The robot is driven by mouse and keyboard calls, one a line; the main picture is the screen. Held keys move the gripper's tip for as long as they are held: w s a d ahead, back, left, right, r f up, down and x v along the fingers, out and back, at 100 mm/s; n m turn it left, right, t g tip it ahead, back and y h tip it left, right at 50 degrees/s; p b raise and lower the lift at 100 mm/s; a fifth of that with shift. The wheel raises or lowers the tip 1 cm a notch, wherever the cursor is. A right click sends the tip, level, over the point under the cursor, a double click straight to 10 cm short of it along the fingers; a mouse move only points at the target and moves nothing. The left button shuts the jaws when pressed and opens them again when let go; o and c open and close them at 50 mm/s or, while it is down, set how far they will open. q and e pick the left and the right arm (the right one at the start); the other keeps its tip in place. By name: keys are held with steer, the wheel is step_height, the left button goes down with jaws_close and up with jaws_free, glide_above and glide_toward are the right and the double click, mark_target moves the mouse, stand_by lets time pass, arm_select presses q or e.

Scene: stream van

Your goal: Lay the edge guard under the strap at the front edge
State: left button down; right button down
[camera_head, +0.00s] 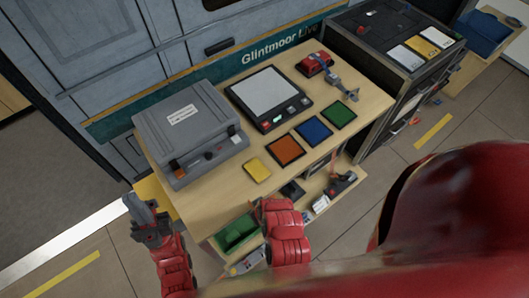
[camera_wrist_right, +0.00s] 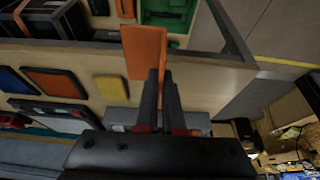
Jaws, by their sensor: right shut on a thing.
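An orange flat piece (camera_wrist_right: 145,50), probably the edge guard, is at the fingertips of my right gripper (camera_wrist_right: 161,72), which is shut on it above the table's front edge. In the head view my right gripper is hidden behind its red arm. My left gripper (camera_head: 140,214) is beside the table's left front corner, away from the tabletop things; its finger gap is not clear. A grey-blue strap-like band (camera_head: 341,88) lies at the table's right end beside a red object (camera_head: 314,64). Its front end is too small to make out.
A grey case (camera_head: 190,125), a scale (camera_head: 268,92) and orange (camera_head: 285,150), blue (camera_head: 314,131), green (camera_head: 339,114) and yellow (camera_head: 257,169) pads cover much of the table. A green bin (camera_head: 237,232) sits low in front. A dark cabinet (camera_head: 385,50) stands at the right.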

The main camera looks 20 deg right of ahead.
steer(key=shift+w+f+b, duration=0.25)
steer(key=shift+b, duration=0.15)
steer(key=w+b, duration=0.4)
steer(key=w+a+f+b, duration=0.1)
steer(key=w+b, duration=0.1)
steer(key=shift+w+a+b, duration=0.1)
steer(key=shift+w+b, duration=0.25)
steer(key=w, duration=0.2)
steer(key=w+a+p, duration=0.1)
steer(key=w, duration=0.2)
steer(key=w+p, duration=0.1)
steer(key=w, duration=0.1)
steer(key=shift+w+a+r, duration=0.15)
steer(key=shift+w+r, duration=0.05)
steer(key=shift+w+a+f, duration=0.1)
steer(key=shift+w+f, duration=0.15)
steer(key=shift+w, duration=0.25)
step_height(320, 180, down, 2)
steer(key=shift+f+p, duration=0.2)
steer(key=shift+p, duration=0.8)
steer(key=shift+f, duration=0.5)
